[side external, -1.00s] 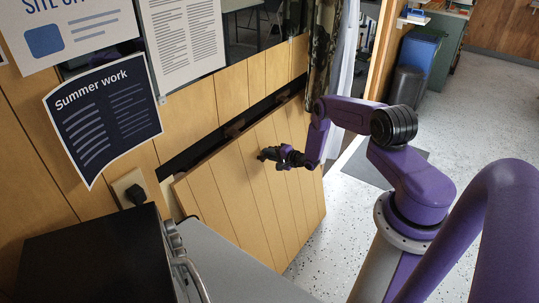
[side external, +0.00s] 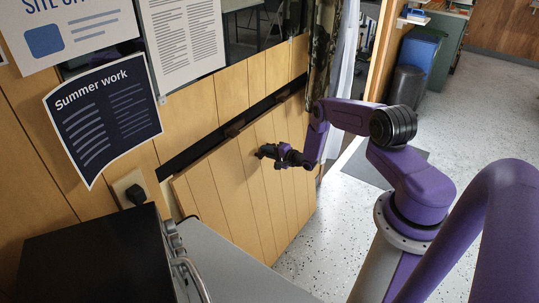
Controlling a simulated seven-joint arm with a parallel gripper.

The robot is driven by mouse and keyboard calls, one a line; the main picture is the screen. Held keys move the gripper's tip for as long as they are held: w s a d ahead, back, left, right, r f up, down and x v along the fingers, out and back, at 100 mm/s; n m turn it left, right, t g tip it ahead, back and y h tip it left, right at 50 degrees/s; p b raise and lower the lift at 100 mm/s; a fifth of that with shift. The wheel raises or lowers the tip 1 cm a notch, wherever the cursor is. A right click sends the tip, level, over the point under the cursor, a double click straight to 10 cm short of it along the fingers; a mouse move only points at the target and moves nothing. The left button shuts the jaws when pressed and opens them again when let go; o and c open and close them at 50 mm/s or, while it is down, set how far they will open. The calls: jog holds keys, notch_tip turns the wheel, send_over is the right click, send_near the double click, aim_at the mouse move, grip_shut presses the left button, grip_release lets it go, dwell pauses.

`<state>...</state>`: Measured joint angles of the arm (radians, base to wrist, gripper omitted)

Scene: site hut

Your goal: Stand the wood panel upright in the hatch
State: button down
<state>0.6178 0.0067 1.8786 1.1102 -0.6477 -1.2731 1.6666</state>
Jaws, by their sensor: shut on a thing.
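The wood panel (side external: 223,190) is a light, grooved board. It leans slightly tilted in front of the hatch (side external: 195,149), which shows as a dark slot in the plank wall above the panel's top edge. The panel's lower left part is hidden behind the grey counter. My gripper (side external: 268,153) is at the panel's upper middle, on its room-facing side, and is shut on it. The exact grip point is too small to make out.
A black appliance (side external: 95,262) and the grey counter (side external: 232,270) stand at the front left. A socket with a black plug (side external: 134,192) is left of the panel. A camouflage cloth and pale curtain (side external: 343,75) hang at right. Speckled floor (side external: 320,250) is open right of the panel.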

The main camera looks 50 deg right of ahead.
jog(key=shift+w+d+r, duration=0.1)
jog(key=shift+w+r, duration=0.15)
jog(key=shift+r, duration=0.05)
jog(key=shift+w+r+t, duration=0.2)
jog(key=shift+t, duration=0.2)
jog(key=shift+w+r+t, duration=0.15)
jog(key=shift+w+t, duration=0.15)
jog(key=shift+w, duration=0.05)
dwell(0.6)
jog(key=shift+w+r, duration=0.1)
jog(key=shift+w, duration=0.05)
jog(key=shift+f, duration=0.45)
dwell(0.9)
